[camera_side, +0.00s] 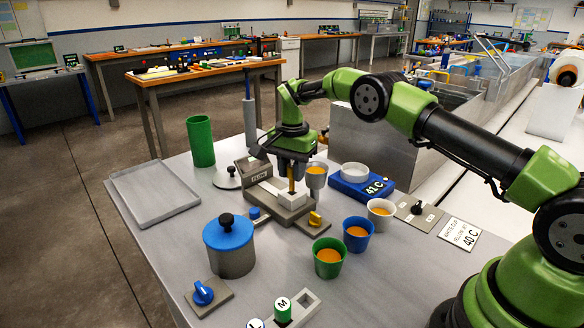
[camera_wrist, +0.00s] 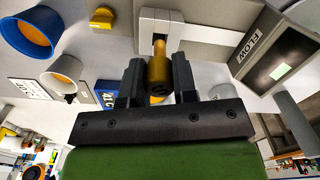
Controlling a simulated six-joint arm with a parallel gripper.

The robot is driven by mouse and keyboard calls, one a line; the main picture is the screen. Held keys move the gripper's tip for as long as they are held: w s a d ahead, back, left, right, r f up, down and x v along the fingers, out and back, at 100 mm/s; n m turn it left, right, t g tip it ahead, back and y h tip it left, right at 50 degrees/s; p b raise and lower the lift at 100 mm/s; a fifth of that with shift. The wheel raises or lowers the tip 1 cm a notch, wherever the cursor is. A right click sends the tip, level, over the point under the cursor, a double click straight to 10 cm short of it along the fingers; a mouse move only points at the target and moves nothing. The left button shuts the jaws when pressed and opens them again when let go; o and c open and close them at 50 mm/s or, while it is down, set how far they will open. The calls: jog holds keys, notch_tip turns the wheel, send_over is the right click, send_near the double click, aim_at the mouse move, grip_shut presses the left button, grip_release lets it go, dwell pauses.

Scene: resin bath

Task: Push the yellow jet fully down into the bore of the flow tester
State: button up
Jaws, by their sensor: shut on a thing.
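The yellow jet (camera_side: 291,181) stands upright above the white block of the flow tester (camera_side: 282,208), a grey unit with a box marked FLOW. The jet also shows in the wrist view (camera_wrist: 158,66), between the two dark fingers of my gripper (camera_wrist: 157,78). My gripper (camera_side: 292,167) points down over the tester and is shut on the jet. The jet's far end meets the white bracket (camera_wrist: 150,22) of the tester. The bore is hidden, so I cannot tell how deep the jet sits.
A grey cup (camera_side: 316,180) with orange liquid is close right of my gripper. White (camera_side: 381,213), blue (camera_side: 357,235) and green (camera_side: 329,259) cups stand to the right and front. A blue-lidded pot (camera_side: 229,250) is front left. A tray (camera_side: 152,191) lies at left.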

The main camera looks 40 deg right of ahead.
aim_at(292, 190)
jog(key=shift+f, duration=1.8)
jog(key=o, duration=1)
notch_tip(292, 190, up, 10)
